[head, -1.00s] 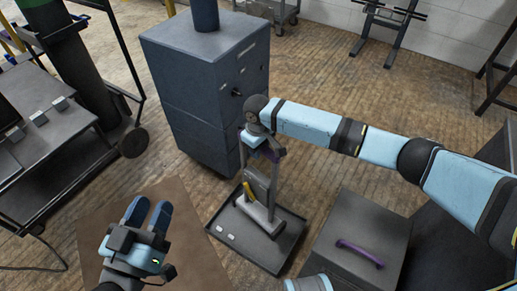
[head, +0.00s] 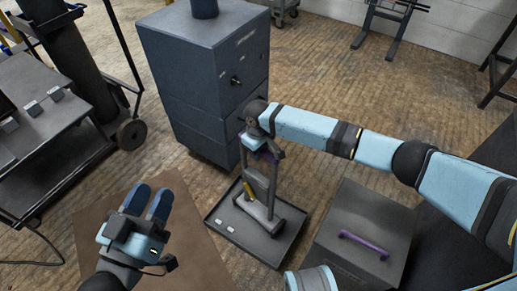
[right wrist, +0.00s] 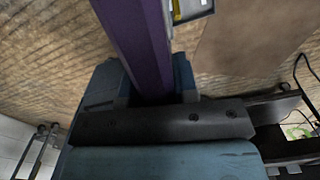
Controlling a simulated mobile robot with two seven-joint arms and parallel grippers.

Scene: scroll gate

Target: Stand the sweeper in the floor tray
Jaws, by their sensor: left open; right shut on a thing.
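The sweeper (head: 259,187) is a grey upright frame with a yellow part and a wide grey foot. It stands nearly upright over the black floor tray (head: 255,240), its foot within the rim. I cannot tell whether the foot touches the tray floor. My right gripper (head: 265,152) is shut on the sweeper's top. In the right wrist view, the sweeper's purple bar (right wrist: 138,40) sits between the blue fingers of this gripper (right wrist: 145,85). My left gripper (head: 148,202) is open and empty, left of the tray.
Two small pale pieces (head: 231,229) lie in the tray's left part. A blue-grey cabinet (head: 190,75) stands behind the tray. A grey box with a purple handle (head: 364,245) stands to the right. A brown mat (head: 100,225) lies below my left gripper. A cart (head: 45,130) is at left.

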